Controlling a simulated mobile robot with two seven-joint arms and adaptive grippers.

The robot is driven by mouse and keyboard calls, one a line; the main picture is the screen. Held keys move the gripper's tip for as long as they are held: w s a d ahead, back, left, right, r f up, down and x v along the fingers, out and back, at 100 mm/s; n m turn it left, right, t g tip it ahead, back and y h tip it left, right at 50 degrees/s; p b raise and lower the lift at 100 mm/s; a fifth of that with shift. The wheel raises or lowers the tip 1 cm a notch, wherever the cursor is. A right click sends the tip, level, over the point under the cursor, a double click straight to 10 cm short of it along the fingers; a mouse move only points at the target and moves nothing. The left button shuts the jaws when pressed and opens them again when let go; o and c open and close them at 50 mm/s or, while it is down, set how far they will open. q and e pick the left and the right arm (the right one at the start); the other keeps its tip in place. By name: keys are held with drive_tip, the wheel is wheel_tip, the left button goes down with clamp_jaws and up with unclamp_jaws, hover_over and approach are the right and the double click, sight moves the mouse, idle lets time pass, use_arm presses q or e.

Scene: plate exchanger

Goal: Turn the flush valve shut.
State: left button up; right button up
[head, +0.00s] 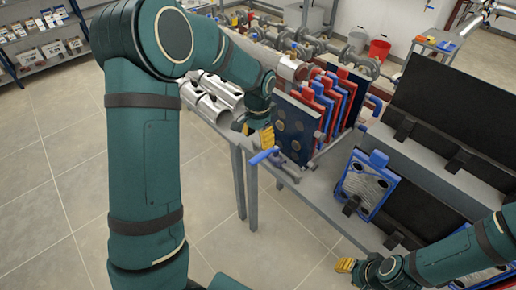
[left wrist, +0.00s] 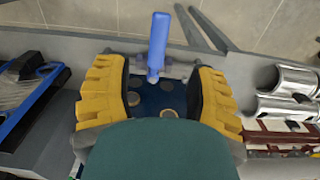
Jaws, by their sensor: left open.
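The flush valve (head: 280,168) is a grey body with a blue lever, low at the front of the plate stack by the bench edge. In the left wrist view its blue lever (left wrist: 157,45) points toward the picture's top, standing beyond and between my fingers. My left gripper (head: 254,132) is open, its yellow fingers above the valve and near the dark front plate (head: 292,130). In the left wrist view nothing is held between the fingers (left wrist: 158,88). My right gripper (head: 346,265) is at the lower right, apart from the valve; its finger opening is unclear.
Red and blue plates (head: 330,97) stand behind the front plate. Silver half-cylinders (head: 215,95) lie on the bench to the left. A blue-framed plate (head: 367,185) leans on a black rack at right. Open tiled floor (head: 80,190) lies in front of the bench.

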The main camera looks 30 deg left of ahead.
use_arm(q)
drive_tip(key=shift+r, duration=1.75)
drive_tip(key=s+d+f+n+h, duration=0.1)
drive_tip(key=s+d+f, duration=0.2)
drive_tip(key=d+f, duration=0.3)
drive_tip(key=s+d+f+n+h, duration=0.1)
drive_tip(key=s+d+f+h, duration=0.2)
drive_tip(key=f, duration=0.6)
drive_tip(key=s+d+f+n+t, duration=0.1)
drive_tip(key=s+d+f+n, duration=0.1)
drive_tip(key=s+d+f, duration=0.2)
drive_tip(key=s+d+f+n, duration=0.2)
drive_tip(key=s+d+f, duration=0.1)
drive_tip(key=s, duration=0.5)
drive_tip(key=shift+d+f+t, duration=0.4)
drive_tip(key=shift+d, duration=0.4)
